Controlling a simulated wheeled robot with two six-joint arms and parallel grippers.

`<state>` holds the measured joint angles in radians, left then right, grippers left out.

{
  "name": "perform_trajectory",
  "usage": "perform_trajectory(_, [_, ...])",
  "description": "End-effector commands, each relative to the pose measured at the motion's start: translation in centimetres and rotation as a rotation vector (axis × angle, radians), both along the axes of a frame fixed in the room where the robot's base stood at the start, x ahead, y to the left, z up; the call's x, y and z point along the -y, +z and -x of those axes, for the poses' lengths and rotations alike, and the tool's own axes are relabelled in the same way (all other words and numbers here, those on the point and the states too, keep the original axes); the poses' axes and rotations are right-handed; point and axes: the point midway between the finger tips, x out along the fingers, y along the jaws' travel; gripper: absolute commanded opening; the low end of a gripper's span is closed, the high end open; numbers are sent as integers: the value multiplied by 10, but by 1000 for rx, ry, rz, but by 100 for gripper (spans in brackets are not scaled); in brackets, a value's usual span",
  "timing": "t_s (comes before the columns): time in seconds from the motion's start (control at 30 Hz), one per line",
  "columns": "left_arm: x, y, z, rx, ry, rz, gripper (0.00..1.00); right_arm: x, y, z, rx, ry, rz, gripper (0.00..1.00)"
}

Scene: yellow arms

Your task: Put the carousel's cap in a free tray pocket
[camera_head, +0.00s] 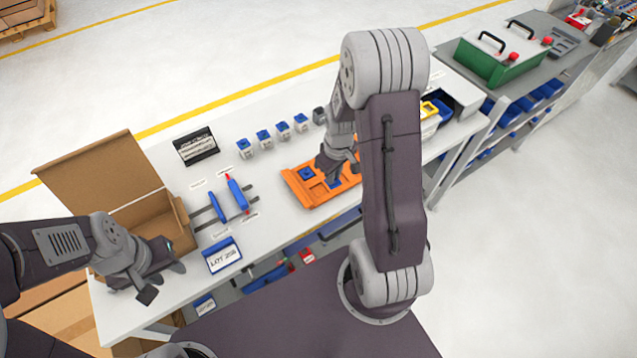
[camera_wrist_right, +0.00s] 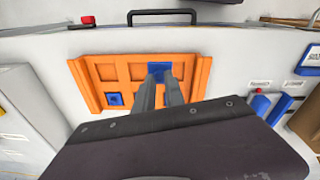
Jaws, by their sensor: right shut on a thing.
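The orange tray (camera_head: 303,192) lies on the bench, partly hidden by my right arm; it also shows in the right wrist view (camera_wrist_right: 87,92). I cannot tell whether this cap touches the pocket floor. My left gripper (camera_head: 163,281) is open and empty by the cardboard box. I cannot make out the carousel.
Several white blue-capped containers (camera_head: 264,138) stand in a row behind the tray. Blue slider pieces (camera_head: 237,195) and a blue-framed LOT sign (camera_head: 222,255) are left of the tray. An open cardboard box (camera_head: 100,178) stands at the left end.

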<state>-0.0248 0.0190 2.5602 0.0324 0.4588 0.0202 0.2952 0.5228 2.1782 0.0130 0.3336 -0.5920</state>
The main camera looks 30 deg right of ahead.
Motion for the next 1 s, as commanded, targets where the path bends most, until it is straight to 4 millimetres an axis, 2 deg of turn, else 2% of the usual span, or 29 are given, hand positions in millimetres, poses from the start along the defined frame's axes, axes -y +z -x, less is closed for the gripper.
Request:
perform_trajectory(0.1, [0,6,0,0,0,0,36,-20,-16,-19,-4,5,-1,0])
perform_trajectory(0.23, [0,7,0,0,0,0,36,-31,-25,-30,-2,1,0,0])
perform_trajectory(0.37, [0,7,0,0,0,0,36,-32,-28,-32,-1,-1,0,0])
perform_trajectory(0.63, [0,13,0,0,0,0,36,-32,-66,-31,-2,-2,-1,0])
perform_trajectory(1.0, [0,9,0,0,0,0,36,-31,-72,-31,0,-2,0,0])
